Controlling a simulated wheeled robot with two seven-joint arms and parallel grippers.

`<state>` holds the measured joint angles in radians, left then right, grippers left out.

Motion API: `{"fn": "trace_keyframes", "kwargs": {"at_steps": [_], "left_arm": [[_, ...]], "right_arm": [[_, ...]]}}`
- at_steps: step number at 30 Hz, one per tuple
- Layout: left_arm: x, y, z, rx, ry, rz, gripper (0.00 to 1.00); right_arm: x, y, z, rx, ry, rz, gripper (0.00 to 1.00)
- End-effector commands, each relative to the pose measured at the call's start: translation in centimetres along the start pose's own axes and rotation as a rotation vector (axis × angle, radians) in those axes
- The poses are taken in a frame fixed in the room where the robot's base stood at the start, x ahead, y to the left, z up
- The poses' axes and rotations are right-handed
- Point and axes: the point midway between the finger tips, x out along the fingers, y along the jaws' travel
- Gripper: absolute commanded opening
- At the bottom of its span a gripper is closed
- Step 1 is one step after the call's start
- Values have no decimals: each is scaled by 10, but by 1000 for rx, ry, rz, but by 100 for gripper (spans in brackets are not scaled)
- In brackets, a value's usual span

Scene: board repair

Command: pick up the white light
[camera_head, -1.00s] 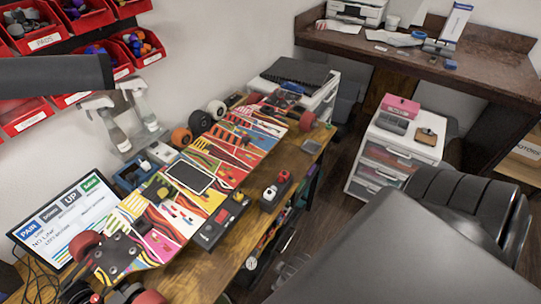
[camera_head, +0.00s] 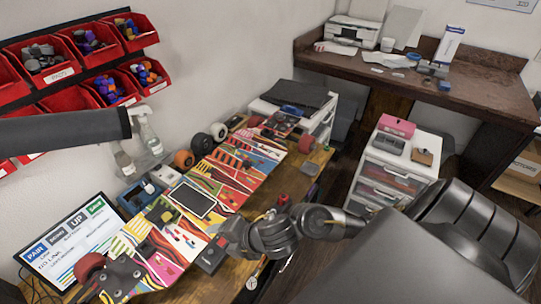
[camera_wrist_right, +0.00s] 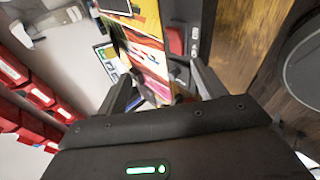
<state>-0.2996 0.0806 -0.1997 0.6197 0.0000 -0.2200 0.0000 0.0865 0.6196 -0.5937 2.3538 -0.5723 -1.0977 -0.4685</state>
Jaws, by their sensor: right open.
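I cannot make out the white light for certain in either current view. A small red light (camera_head: 283,199) shows at the bench's right edge, just behind my right arm. The spot beside it is covered by that arm. My right gripper (camera_head: 226,240) is over the front right of the workbench, close to the painted skateboard deck (camera_head: 228,172). In the right wrist view its two fingers (camera_wrist_right: 160,70) are spread and empty, with the deck beyond them. A dark box with a red button (camera_wrist_right: 175,40) shows above the right finger. My left gripper is out of view.
A monitor (camera_head: 70,238) stands at the bench's left. Red parts bins (camera_head: 92,50) hang on the wall, with a spray bottle (camera_head: 150,138) below. A white drawer unit (camera_head: 392,170) stands right of the bench. Floor shows between them.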

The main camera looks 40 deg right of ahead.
Motion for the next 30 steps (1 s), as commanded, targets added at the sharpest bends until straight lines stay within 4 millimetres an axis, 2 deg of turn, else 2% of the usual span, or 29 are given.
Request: {"fn": "trace_keyframes", "kwargs": {"at_steps": [2, 5, 9, 12, 16, 21, 26, 30], "left_arm": [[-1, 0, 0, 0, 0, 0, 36], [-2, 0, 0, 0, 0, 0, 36], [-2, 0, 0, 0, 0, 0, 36], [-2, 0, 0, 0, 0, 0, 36], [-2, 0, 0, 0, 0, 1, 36], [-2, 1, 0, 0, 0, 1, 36], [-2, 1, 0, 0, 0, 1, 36], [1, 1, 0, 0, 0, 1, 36]], "right_arm": [[-2, 7, 11, -285, 35, -7, 69], [-7, 1, 31, -626, 82, -55, 69], [-25, -18, 80, -1022, 138, -183, 69], [-45, -33, 121, -1223, 178, -294, 69], [-68, -47, 158, -1364, 223, -407, 69], [-82, -55, 176, -1424, 253, -465, 69], [-78, -59, 177, -1424, 257, -469, 69], [-59, -69, 179, -1421, 256, -469, 69]]}}
